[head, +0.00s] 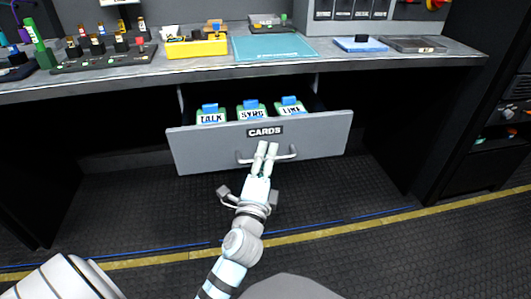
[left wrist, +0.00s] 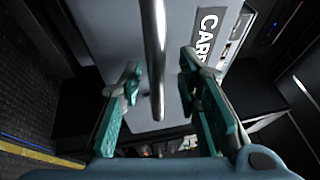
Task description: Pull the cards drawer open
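The grey cards drawer (head: 210,150) stands out from under the counter, with its inside showing. Its front carries a black CARDS label (head: 265,131) and a bar handle (head: 285,157). Cards marked TALK (head: 211,116), SYNC (head: 251,112) and LINE (head: 291,108) stand inside. My left gripper (head: 267,149) is at the handle, in front of the drawer. In the left wrist view the handle bar (left wrist: 154,45) runs between its two teal-padded fingers, with a gap visible on each side, so it looks open. My right gripper is not in view.
The counter (head: 120,78) above holds a yellow box (head: 197,48), a teal mat (head: 273,48), a blue pad (head: 360,44) and small figures on a dark strip. Dark cabinet sides flank the drawer. The floor in front is clear.

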